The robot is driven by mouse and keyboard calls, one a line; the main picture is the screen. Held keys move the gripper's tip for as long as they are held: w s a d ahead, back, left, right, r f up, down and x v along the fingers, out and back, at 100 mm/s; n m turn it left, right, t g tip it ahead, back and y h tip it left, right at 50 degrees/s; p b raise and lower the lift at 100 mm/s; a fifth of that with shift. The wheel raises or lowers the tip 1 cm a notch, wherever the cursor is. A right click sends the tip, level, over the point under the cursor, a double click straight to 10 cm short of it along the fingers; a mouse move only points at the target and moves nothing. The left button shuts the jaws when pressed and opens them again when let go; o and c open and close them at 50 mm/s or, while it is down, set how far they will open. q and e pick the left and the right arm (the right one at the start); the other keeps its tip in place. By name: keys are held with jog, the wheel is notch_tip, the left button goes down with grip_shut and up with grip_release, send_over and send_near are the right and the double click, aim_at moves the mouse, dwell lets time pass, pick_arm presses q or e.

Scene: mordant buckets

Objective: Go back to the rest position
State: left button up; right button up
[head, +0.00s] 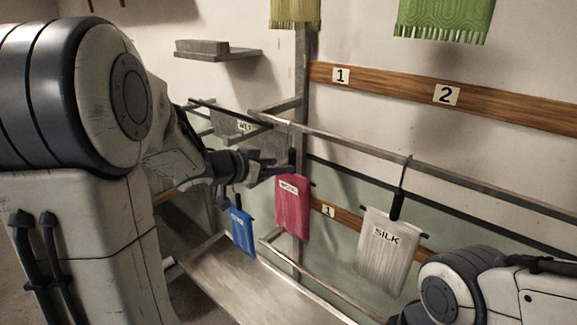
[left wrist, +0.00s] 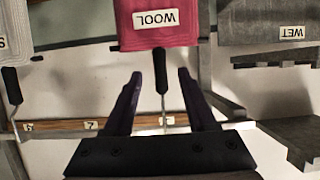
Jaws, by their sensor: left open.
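My left gripper (head: 272,170) is open beside the top of the red WOOL bag (head: 292,208). In the left wrist view, its two fingers (left wrist: 160,75) stand apart on either side of the red bag's (left wrist: 130,32) black handle and wire hook, with space on both sides. The red bag hangs from the metal rail (head: 370,150). My right arm (head: 465,290) shows at the lower right; its gripper is out of view.
A white SILK bag (head: 383,250) hangs on the rail to the right. A blue bag (head: 243,231) hangs lower left of the red one. A grey WET board (left wrist: 270,27) is near the gripper. A grey shelf (head: 215,50) juts from the wall above.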

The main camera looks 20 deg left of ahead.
pick_arm(q)
jog(key=d+f, duration=0.1)
jog(key=d+y+b, duration=0.1)
jog(key=d, duration=0.1)
jog(key=s+d+f+y+b, duration=0.1)
jog(key=d, duration=0.1)
jog(key=shift+d+f+g, duration=0.1)
jog(key=shift+f+g, duration=0.25)
jog(key=shift+g, duration=0.05)
jog(key=s+d+f+g+y+b, duration=0.2)
jog(key=s+d+f+g, duration=0.2)
jog(key=s+d+f, duration=0.5)
jog(key=s+d+f+m+g, duration=0.1)
jog(key=s+g, duration=0.1)
jog(key=s, duration=0.5)
jog(key=s+d+f+m+g+b, duration=0.1)
jog(key=s+d+f+g, duration=0.1)
jog(key=s, duration=0.5)
jog(key=s+d+f+m+g, duration=0.1)
jog(key=s+d+g, duration=0.1)
jog(key=s+g, duration=0.2)
jog(key=s, duration=0.3)
jog(key=shift+s+d+f, duration=0.25)
jog(key=shift+s+f, duration=0.05)
jog(key=shift+f, duration=0.1)
